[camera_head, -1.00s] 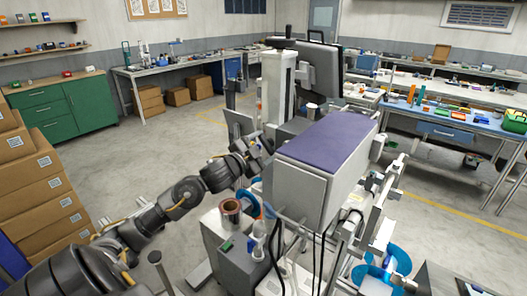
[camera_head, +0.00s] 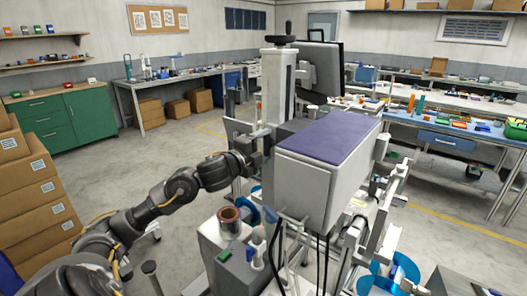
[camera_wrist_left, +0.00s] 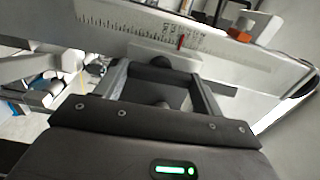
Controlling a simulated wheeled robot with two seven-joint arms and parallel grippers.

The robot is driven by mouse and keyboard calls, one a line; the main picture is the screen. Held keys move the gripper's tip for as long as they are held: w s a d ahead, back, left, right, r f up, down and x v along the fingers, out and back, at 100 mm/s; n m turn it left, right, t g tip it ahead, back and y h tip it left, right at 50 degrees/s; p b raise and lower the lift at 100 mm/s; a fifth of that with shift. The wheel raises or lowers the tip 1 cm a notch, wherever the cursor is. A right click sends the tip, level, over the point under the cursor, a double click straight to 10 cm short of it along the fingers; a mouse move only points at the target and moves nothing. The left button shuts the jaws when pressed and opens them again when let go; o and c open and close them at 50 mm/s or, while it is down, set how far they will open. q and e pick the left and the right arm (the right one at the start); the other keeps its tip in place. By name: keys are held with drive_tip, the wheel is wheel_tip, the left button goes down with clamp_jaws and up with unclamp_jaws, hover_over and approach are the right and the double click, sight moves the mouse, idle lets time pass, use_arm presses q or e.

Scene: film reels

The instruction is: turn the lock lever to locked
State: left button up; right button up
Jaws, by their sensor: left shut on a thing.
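In the left wrist view a dark, rounded lever or knob (camera_wrist_left: 160,70) sits between the two fingers of my left gripper (camera_wrist_left: 160,84). The gripper is shut on this dark part, in front of a pale beam (camera_wrist_left: 240,62) with a printed scale and a red mark. The fingers hide part of it, and I cannot tell whether it stands at locked. In the head view my left gripper (camera_head: 257,146) is at the left side of the machine's upright column (camera_head: 277,88). The lever itself is too small to make out there. My right gripper is out of view.
The machine's big grey housing with a purple top (camera_head: 328,138) stands close to the right of the gripper. A copper-coloured roll (camera_head: 229,218) and a blue reel (camera_head: 385,272) are lower down. Stacked cartons (camera_head: 38,215) stand at left. Open floor lies between.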

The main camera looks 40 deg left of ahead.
use_arm(q)
drive_tip(key=shift+m, duration=0.3)
drive_tip(key=o, duration=0.7)
drive_tip(key=s+b, duration=0.2)
drive_tip(key=s, duration=0.8)
drive_tip(key=shift+s+d+b, duration=0.2)
drive_tip(key=shift+s+b, duration=0.15)
drive_tip(key=shift+s, duration=0.05)
